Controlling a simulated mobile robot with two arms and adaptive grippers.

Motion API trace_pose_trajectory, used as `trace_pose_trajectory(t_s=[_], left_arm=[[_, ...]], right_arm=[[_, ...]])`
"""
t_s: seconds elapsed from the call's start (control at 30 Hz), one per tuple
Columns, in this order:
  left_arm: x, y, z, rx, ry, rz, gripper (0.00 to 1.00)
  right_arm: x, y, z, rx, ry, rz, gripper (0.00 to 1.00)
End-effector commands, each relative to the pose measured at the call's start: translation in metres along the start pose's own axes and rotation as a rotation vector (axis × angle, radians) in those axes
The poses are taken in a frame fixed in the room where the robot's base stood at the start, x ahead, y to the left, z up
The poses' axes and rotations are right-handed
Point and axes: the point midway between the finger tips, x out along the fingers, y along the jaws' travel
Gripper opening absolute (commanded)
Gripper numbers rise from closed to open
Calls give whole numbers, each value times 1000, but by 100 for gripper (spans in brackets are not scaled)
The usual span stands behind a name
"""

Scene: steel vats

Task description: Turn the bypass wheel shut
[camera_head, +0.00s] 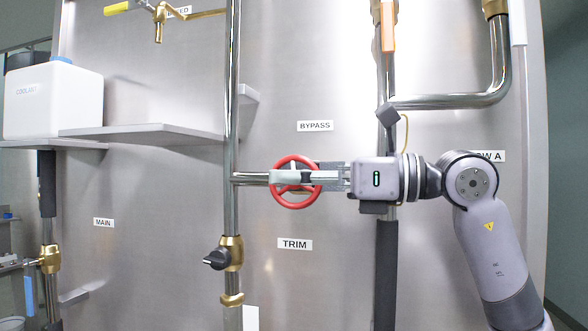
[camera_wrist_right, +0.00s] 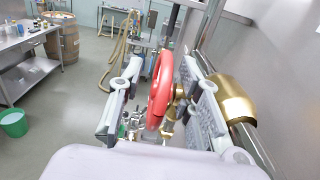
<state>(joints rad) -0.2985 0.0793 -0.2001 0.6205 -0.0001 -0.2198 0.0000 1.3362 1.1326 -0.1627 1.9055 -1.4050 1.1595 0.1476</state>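The red bypass wheel (camera_head: 273,191) is on a short horizontal pipe, below the BYPASS label (camera_head: 315,126) and above the TRIM label (camera_head: 295,244). My right gripper (camera_head: 300,175) reaches in from the right, with its fingers in front of part of the wheel. In the right wrist view, the wheel (camera_wrist_right: 161,85) stands edge-on between the two spread fingers of my right gripper (camera_wrist_right: 160,80). Gaps show on both sides, so the fingers look open around it, not closed on it. My left gripper is not in view.
A vertical steel pipe (camera_head: 231,120) runs left of the wheel, with a black-knobbed brass valve (camera_head: 232,252) lower down. A shelf (camera_head: 150,133) and a white coolant canister (camera_head: 60,100) are at the left. An orange-handled valve (camera_head: 388,28) is above my right arm.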

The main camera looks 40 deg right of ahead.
Motion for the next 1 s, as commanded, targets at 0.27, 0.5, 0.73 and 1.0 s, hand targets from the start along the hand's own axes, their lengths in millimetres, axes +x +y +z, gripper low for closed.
trace_pose_trajectory(t_s=[0.27, 0.5, 0.73, 1.0], left_arm=[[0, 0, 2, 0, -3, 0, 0], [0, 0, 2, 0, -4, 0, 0], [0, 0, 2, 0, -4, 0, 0], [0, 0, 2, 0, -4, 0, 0]], right_arm=[[1, 0, 0, 0, 0, 0, 31], [1, 0, 0, 1, 1, 0, 15], [1, 0, 0, 0, 0, 0, 0], [1, 0, 0, 0, 0, 0, 0]])
